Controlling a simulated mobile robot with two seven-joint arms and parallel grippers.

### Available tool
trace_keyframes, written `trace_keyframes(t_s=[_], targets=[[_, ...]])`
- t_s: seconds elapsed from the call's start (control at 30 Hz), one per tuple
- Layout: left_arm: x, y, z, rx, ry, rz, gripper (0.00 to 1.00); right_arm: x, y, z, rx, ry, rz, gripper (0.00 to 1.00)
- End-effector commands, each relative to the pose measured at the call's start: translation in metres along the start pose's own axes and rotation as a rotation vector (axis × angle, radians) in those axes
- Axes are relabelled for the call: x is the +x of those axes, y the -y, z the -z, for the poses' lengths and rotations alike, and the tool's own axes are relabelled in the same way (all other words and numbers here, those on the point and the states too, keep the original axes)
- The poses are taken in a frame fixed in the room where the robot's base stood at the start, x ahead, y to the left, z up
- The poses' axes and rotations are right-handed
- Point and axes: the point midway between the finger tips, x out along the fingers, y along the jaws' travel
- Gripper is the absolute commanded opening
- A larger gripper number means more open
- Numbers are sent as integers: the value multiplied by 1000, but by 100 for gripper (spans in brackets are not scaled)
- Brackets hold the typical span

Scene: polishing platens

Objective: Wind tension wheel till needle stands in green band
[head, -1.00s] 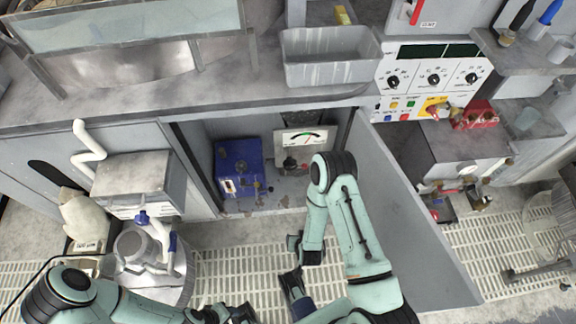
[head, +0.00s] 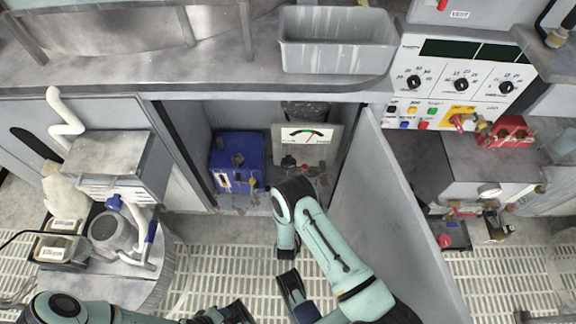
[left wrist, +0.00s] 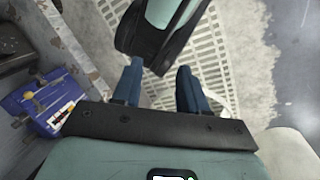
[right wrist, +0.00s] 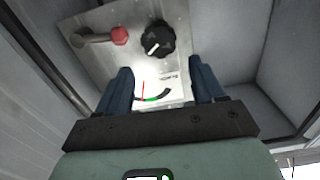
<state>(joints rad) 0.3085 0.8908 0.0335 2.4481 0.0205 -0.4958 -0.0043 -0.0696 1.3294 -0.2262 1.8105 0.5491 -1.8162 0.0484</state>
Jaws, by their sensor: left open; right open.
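The tension gauge (head: 307,135) stands in the open cabinet, with a white face, green band and dark arc. In the right wrist view its red needle (right wrist: 142,91) lies close to one edge of the green band (right wrist: 151,99); I cannot tell whether inside it. On the same panel are a black wheel-like knob (right wrist: 158,38) with a white mark and a red-tipped grey handle (right wrist: 120,36). My right gripper (right wrist: 160,76) is open and empty, facing this panel, apart from the knob. My left gripper (left wrist: 160,68) is open and empty over the floor grating, facing my right arm.
A blue box (head: 236,160) stands left of the gauge in the cabinet. The open cabinet door (head: 390,215) rises right of my right arm. A grey tray (head: 336,42) is on the worktop above. A metal drawer unit (head: 108,165) is left. Floor grating lies in front.

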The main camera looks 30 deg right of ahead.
Motion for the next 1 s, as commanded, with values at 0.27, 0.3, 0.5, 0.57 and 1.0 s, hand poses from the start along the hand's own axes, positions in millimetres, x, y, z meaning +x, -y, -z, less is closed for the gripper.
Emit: trace_keyframes(t_s=[0.27,0.3,0.5,0.57,1.0], targets=[[14,5,19,-5,-52,3,43,61,-1,-2,2,-3,-2,68],[16,6,22,-6,-59,4,43,68,-1,-2,1,-2,-2,68],[20,8,32,-8,-88,5,43,94,-1,-2,1,1,-1,68],[21,9,34,-8,-93,5,43,98,-1,-1,0,0,-1,68],[22,9,35,-8,-98,6,43,103,-1,-1,0,3,0,42]])
